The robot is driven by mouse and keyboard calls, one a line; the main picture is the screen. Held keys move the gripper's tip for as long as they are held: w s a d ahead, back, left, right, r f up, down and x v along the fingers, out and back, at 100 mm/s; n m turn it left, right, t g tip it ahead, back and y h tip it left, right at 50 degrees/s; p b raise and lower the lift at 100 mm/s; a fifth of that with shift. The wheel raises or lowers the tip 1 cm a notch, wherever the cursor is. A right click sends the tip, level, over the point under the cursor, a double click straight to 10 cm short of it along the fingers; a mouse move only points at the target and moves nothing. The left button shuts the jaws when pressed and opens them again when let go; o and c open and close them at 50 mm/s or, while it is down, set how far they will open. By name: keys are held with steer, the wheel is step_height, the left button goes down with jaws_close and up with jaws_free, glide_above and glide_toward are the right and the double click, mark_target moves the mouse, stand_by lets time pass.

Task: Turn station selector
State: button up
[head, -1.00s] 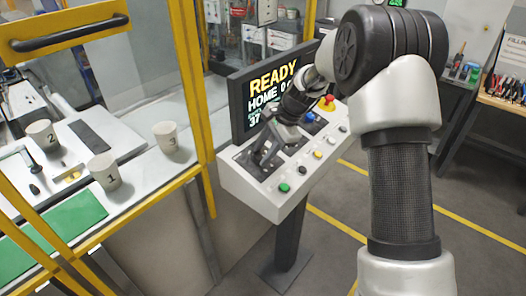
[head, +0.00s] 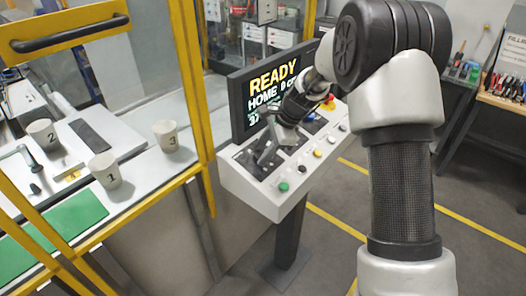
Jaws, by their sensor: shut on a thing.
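The sloped control panel (head: 250,197) stands in the middle, with dark selector plates on its face. My gripper (head: 267,150) is low over the dark plate (head: 247,160) at the panel's left part, below the screen. It is shut on the station selector, whose knob is mostly hidden by the fingers. The screen (head: 272,88) behind reads READY and HOME, with the rest partly covered by my arm.
A green button (head: 284,187), other coloured buttons and a red emergency stop (head: 328,102) sit close by on the panel. A yellow-framed guard (head: 203,130) stands left, with numbered cups behind it.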

steer(key=o, duration=1)
steer(key=shift+o, duration=0.2)
steer(key=v, duration=1.7)
steer(key=shift+s+r, duration=0.15)
steer(key=shift+r, duration=0.05)
